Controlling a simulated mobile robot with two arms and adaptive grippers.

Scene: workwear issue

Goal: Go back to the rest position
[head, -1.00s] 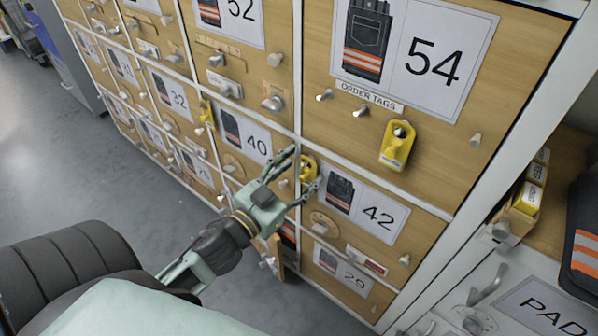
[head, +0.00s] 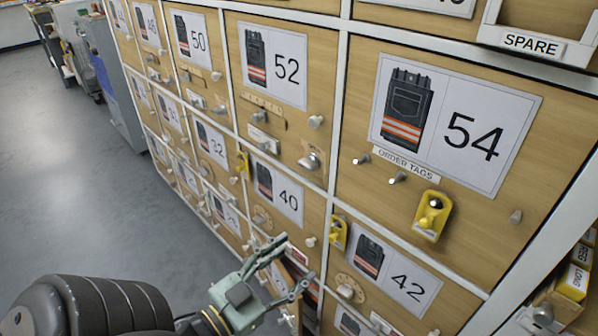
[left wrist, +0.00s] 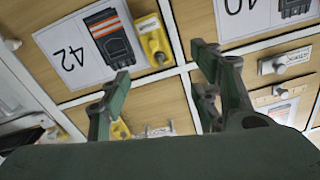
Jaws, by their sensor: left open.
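My left gripper (head: 294,264) is open and empty in front of the locker wall, low in the head view. Its two fingers also show in the left wrist view (left wrist: 160,62), spread apart with nothing between them. A yellow tag (head: 338,232) hangs at the upper left of door 42, up and to the right of the gripper; it also shows in the left wrist view (left wrist: 153,42). The gripper is apart from that tag. My right gripper is in neither view.
The wooden doors carry numbered picture cards, such as card 54 (head: 455,125), and metal knobs that stick out. Another yellow tag (head: 432,215) hangs below card 54. A panel (head: 292,300) near the gripper seems to stand ajar. Grey floor (head: 80,190) is free at left.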

